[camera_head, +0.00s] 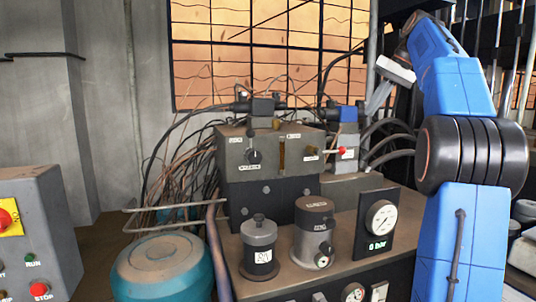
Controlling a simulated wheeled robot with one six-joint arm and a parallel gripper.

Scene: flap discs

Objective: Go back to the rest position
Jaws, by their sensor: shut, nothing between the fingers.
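My blue arm rises along the right side, with a thick black ringed joint partway up. It bends over at the top right. My gripper (377,104) hangs below a pale block near the top of the arm, pointing down and left. Its grey fingers look shut, with nothing seen between them. It is in the air near the grey valve block with the blue cap (348,115), apart from it as far as I can tell. The small size hides the exact gap.
A hydraulic unit (275,150) with hoses and cables stands in the middle. A gauge panel (377,222) reads 0 bar. A teal round tank (162,268) stands at lower left, beside a grey control box (40,230) with red and green buttons. A gridded window (270,50) is behind.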

